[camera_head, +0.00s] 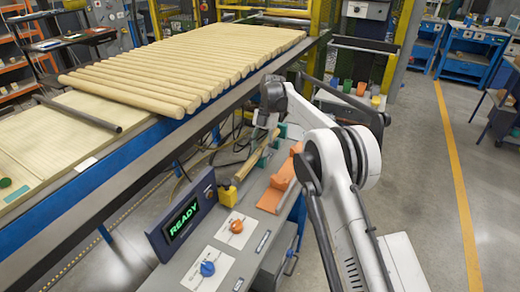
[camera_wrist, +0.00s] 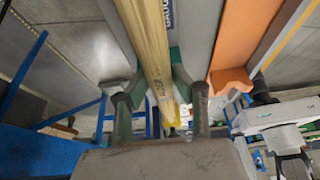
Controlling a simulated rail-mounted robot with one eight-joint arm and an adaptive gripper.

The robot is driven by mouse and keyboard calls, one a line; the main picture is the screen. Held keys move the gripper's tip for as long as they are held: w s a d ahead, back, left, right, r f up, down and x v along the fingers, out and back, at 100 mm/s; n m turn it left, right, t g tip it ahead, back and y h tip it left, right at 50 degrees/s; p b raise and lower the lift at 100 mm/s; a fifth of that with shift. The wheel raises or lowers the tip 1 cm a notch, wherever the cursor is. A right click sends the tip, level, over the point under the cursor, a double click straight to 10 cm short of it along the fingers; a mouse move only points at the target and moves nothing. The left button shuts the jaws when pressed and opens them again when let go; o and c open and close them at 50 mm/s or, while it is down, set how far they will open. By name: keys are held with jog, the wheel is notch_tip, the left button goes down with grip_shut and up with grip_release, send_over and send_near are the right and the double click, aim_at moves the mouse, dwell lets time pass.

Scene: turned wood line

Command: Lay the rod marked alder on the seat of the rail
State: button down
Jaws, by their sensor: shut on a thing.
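A pale wooden rod (camera_wrist: 148,40) runs lengthwise between my fingers in the wrist view. Small dark marking shows near its lower end, but I cannot read it. My gripper (camera_wrist: 159,78) is shut on this rod. I cannot tell whether the rod touches the blocks, or which part is the rail's seat.
An orange chute (camera_head: 271,199) lies just right of the rod. A green READY display (camera_head: 182,219) and two knobs, orange (camera_head: 236,226) and blue (camera_head: 207,268), are at the bench front. Many pale rods (camera_head: 190,65) lie on the conveyor at left, near a dark bar (camera_head: 77,113).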

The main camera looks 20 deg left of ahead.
aim_at(264, 144)
jog(key=shift+f, duration=0.25)
jog(key=shift+f+b, duration=0.2)
jog(key=shift+b, duration=0.1)
jog(key=c, duration=1.4)
grip_release()
jog(key=shift+f, duration=0.15)
jog(key=shift+c, duration=0.2)
jog(key=shift+r, duration=0.2)
jog(key=shift+r+p, duration=0.35)
jog(key=v, duration=0.5)
jog(key=shift+r+p, duration=0.25)
jog(key=shift+p, duration=0.05)
jog(key=shift+w+r+p, duration=0.35)
jog(key=shift+r, duration=0.2)
jog(key=shift+w+r, duration=0.15)
jog(key=shift+r, duration=0.4)
